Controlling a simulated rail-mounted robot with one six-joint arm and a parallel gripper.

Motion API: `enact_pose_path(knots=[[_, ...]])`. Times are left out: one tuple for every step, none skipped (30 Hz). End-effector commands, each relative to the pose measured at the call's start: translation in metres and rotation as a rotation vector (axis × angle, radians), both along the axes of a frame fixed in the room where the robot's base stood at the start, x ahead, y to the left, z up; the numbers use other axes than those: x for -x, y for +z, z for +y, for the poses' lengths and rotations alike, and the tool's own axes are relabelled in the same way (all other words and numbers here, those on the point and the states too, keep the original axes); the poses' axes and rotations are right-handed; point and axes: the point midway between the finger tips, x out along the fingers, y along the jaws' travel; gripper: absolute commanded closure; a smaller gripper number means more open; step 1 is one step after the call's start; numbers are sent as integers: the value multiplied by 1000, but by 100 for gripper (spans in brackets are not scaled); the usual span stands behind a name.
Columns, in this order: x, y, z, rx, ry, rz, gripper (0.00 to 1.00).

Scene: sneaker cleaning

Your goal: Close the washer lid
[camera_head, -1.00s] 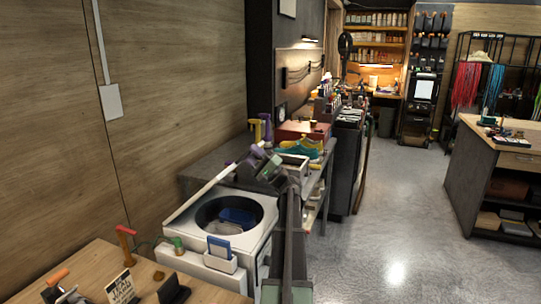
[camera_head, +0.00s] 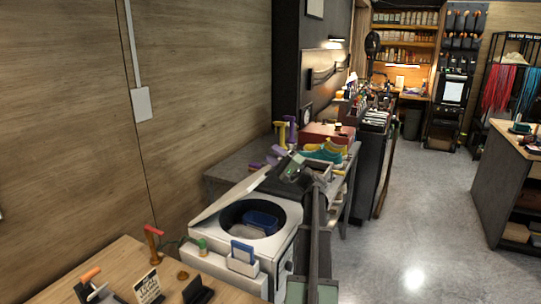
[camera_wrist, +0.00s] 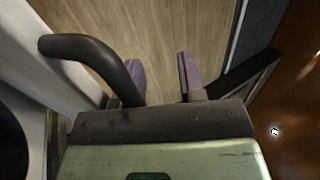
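The white washer (camera_head: 283,250) stands at lower centre in the head view, its round dark opening showing a blue item inside. Its white lid (camera_head: 228,202) is partly open, slanting up to the right from the left rear edge. My gripper (camera_head: 266,163) is at the lid's raised upper end, above the far side of the opening. In the wrist view my gripper (camera_wrist: 163,75) has two purple fingers apart with nothing visible between them. A white panel, apparently the lid (camera_wrist: 55,60), lies to the left. A dark curved bar covers part of the left finger. Contact with the lid is unclear.
A wooden table (camera_head: 120,262) with small tools and a sign is at front left. Behind the washer a grey bench (camera_head: 235,168) holds bottles and a red box (camera_head: 327,134). The wooden wall is close on the left.

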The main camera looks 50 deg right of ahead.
Motion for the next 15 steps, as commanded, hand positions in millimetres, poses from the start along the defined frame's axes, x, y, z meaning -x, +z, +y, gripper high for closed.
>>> enact_pose_path(knots=[[4, -5, -1, -1, -1, -1, 64], [6, -7, -1, 0, 0, -1, 64], [9, -9, -2, 0, 0, -1, 64], [11, -10, -2, -1, 0, -1, 64], [14, -12, -3, -1, 0, -1, 64], [17, -14, -4, -1, 0, -1, 64], [19, -15, -4, -2, 0, -1, 64], [21, -17, -5, -2, 0, -2, 64], [25, -19, -6, -2, -1, -1, 64], [27, -20, -7, -2, -1, -1, 64], [29, -22, -7, -2, -1, -1, 64], [32, -24, -8, -1, -1, -3, 64], [35, -25, -8, -1, -1, -3, 64], [37, -26, -9, -1, -1, -3, 64], [40, -28, -10, -1, -1, -3, 64]])
